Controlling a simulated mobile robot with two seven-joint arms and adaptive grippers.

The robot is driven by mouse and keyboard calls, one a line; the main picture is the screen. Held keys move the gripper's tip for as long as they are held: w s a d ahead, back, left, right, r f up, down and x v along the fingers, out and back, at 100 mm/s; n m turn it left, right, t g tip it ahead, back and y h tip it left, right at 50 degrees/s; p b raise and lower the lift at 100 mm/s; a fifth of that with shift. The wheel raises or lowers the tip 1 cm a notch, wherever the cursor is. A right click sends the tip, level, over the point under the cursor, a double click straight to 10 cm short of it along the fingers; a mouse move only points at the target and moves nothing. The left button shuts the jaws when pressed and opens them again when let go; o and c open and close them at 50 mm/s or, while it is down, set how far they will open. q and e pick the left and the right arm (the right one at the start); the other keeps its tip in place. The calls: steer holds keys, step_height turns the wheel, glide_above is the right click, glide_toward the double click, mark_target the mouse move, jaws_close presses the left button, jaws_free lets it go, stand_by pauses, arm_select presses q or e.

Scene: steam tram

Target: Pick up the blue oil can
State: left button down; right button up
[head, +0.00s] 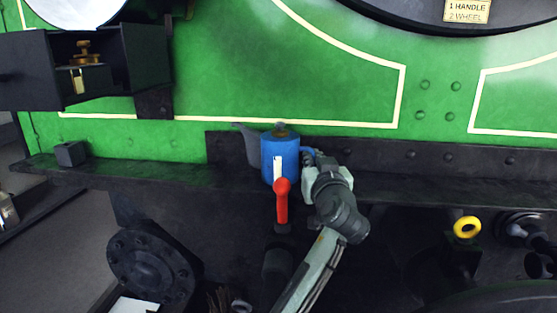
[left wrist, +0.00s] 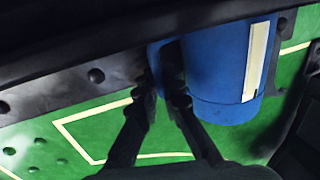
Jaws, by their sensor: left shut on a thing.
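The blue oil can (head: 281,150) stands upright at the shelf-like running board (head: 420,165) along the green tram side. It has a grey spout to the left, a brass-coloured cap and a pale label strip. My left gripper (head: 314,160) is at the can's right side, shut on its blue handle. In the left wrist view the blue can (left wrist: 218,75) fills the upper middle, with the fingers (left wrist: 163,88) closed at the handle. I cannot tell whether the can's base touches the running board. My right gripper is not in view.
A red-handled lever (head: 281,200) stands just in front of the can, overlapping its lower part. An open black box (head: 140,70) with a brass fitting is at upper left. A small dark block (head: 70,153) sits on the board's left end. A yellow ring (head: 467,227) is at lower right.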

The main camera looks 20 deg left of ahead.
arm_select(q)
steer(key=shift+r, duration=0.1)
stand_by(0.5)
step_height(320, 180, up, 10)
steer(key=shift+f, duration=0.1)
stand_by(1.3)
